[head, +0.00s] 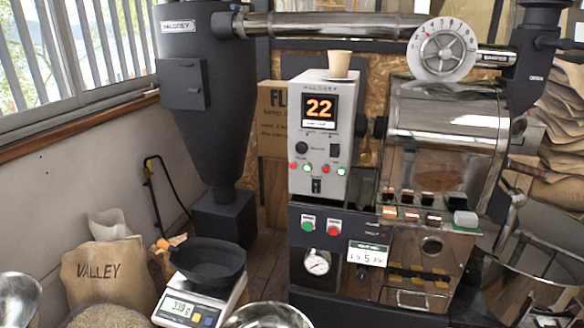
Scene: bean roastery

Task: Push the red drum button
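A red round button (334,229) sits on the dark front panel (350,217) of the roaster, with a small white label above it that is too small to read. A green round button (308,226) is just to its left. The grey control box (339,88) above shows an orange "22" on its display (319,108). Below that display are small red and green lights or buttons, including a red one (325,170); their labels are unreadable. I cannot tell from the lettering which red one belongs to the drum. Neither of my grippers is in view.
A white card (367,254) and a round gauge (317,262) are below the buttons. A paper cup (340,64) stands on the control box. A scale (201,301) with a black pan (208,262) stands at front left, beside a burlap sack (104,275). Space before the buttons looks clear.

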